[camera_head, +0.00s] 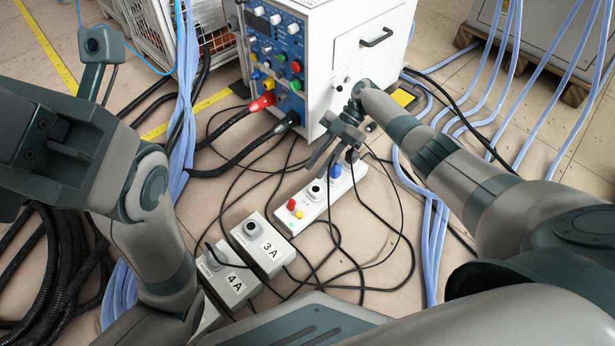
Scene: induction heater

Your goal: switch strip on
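The white power strip (312,211) lies on the floor at the middle, slanting from lower left to upper right. Near its left end are a small red button and a yellow one (295,208). A black plug (315,190) and a blue plug (335,171) sit in it farther along. My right gripper (322,165) is above the strip's far part, by the plugs, pointing down and left. Its thin dark fingers look apart, with nothing seen between them. It partly hides the strip's far end. My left arm is at the left; its fingers are not in view.
A white heater cabinet (335,50) with knobs and buttons stands behind the strip. Grey boxes marked 3A (262,246) and 4A (230,280) lie in front. Loose black cables (385,235) cross the floor around the strip. Blue hoses (430,230) run at the right.

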